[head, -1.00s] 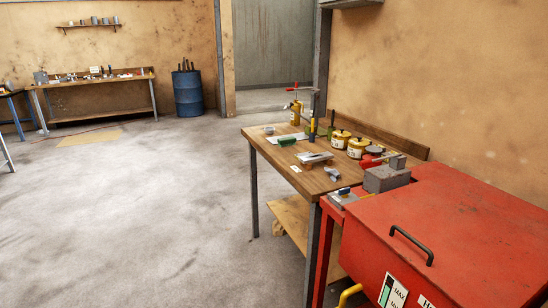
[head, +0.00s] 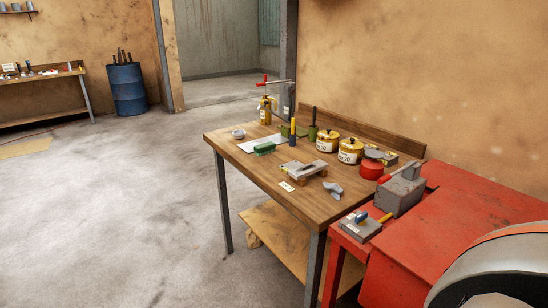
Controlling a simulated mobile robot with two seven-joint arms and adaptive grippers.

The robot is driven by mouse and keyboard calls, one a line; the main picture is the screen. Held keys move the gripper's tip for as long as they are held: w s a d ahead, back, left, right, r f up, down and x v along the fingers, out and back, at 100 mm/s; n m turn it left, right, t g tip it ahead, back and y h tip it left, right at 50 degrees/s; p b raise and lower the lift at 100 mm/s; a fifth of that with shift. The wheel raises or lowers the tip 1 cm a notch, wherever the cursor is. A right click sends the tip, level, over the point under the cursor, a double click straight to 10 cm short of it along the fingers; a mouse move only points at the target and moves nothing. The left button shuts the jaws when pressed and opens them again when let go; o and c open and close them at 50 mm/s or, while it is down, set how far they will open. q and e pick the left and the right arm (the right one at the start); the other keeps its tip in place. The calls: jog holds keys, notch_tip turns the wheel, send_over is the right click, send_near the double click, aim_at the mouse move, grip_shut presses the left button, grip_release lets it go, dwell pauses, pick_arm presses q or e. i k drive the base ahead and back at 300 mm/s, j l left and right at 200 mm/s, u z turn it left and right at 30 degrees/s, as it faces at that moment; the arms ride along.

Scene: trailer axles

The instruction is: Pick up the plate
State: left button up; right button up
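A flat grey plate (head: 302,169) rests on small wooden supports on the wooden workbench (head: 262,182), near its front edge, with a small item on top. A second flat grey plate (head: 360,229) lies on the red bench at the workbench's right end, with a blue and yellow tool (head: 363,216) by it. I cannot tell which one is the task's plate. Neither of my grippers is in view.
A red cabinet (head: 460,215) is at right. The floor at left is open.

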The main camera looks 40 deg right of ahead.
aim_at(285, 169)
jog(key=i, duration=2.95)
jog(key=i+z, duration=0.15)
jog(key=z, duration=0.25)
jog(key=i+j+z, duration=0.1)
jog(key=z, duration=0.3)
jog(key=i+j+z, duration=0.1)
jog(key=z, duration=0.3)
jog(key=i+z, duration=0.15)
jog(key=z, duration=1.45)
